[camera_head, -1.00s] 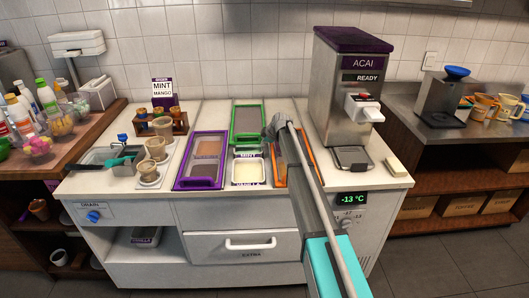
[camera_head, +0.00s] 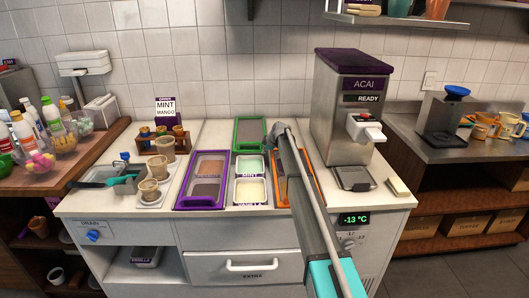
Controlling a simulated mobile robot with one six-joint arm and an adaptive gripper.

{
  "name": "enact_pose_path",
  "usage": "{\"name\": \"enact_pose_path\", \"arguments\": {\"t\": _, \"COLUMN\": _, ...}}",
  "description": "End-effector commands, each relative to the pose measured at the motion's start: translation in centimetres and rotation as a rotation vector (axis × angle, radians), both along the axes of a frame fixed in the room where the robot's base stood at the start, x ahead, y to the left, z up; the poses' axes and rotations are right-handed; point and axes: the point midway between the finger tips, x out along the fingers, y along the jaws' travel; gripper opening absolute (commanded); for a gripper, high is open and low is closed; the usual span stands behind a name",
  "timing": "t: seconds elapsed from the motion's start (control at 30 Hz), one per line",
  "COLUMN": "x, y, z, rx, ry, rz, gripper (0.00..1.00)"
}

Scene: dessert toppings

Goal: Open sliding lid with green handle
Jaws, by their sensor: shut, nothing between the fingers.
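The sliding lid with a green frame and handle (camera_head: 236,134) and a grey panel lies at the back of the middle topping column. In front of it the mint tub (camera_head: 250,165) with pale green content is uncovered, and the vanilla tub (camera_head: 250,190) is open in front of that. My gripper (camera_head: 278,130) is at the far end of my arm, close to the right edge of the green lid. It is shut and empty. My arm hides its fingertips in part, so I cannot tell whether it touches the lid.
A purple-framed lid (camera_head: 207,205) lies on the left and an orange-framed lid (camera_head: 314,184) on the right, partly behind my arm. The acai machine (camera_head: 340,100) stands to the right. Cups (camera_head: 152,190) and a rack (camera_head: 162,140) stand to the left.

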Motion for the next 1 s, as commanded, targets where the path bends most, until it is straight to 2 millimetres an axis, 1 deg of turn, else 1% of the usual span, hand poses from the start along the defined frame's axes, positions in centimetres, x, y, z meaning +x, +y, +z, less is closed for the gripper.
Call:
{"name": "enact_pose_path", "arguments": {"t": 0.17, "x": -0.1, "y": -0.1, "z": 0.3, "rx": 0.0, "ry": 0.0, "rz": 0.0, "gripper": 0.0}}
{"name": "enact_pose_path", "arguments": {"t": 0.37, "x": -0.5, "y": -0.4, "z": 1.3, "rx": 0.0, "ry": 0.0, "rz": 0.0, "gripper": 0.0}}
{"name": "enact_pose_path", "arguments": {"t": 1.0, "x": -2.6, "y": -2.8, "z": 6.5, "rx": 0.0, "ry": 0.001, "rz": 0.001, "gripper": 0.0}}
